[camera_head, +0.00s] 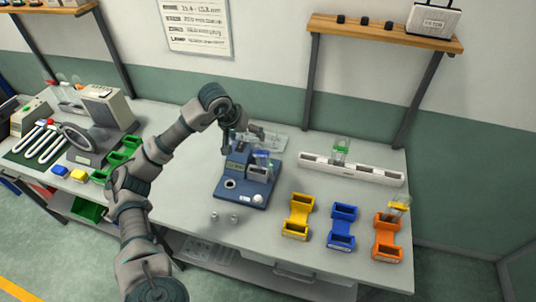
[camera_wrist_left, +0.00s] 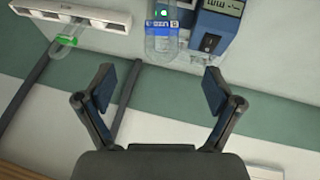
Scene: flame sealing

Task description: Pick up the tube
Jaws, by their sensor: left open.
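A clear tube with a green cap (camera_head: 341,149) stands in the long white rack (camera_head: 372,174) at the back right. It also shows in the left wrist view (camera_wrist_left: 64,45), at the upper left. Another clear tube with a yellow cap (camera_head: 399,206) sits tilted in the orange holder (camera_head: 388,244). My left gripper (camera_head: 258,133) is over the back of the blue device (camera_head: 238,188), left of the rack. In the left wrist view its fingers (camera_wrist_left: 158,88) are apart with nothing between them. Beyond them is a clear container with a blue label (camera_wrist_left: 161,42). My right gripper is not in view.
A yellow holder (camera_head: 298,217) and a blue holder (camera_head: 342,228) stand near the front edge. Two small round pieces (camera_head: 228,217) lie left of them. A grey machine (camera_head: 102,118) and a green holder (camera_head: 121,154) are at the left. A wooden shelf (camera_head: 385,33) hangs above.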

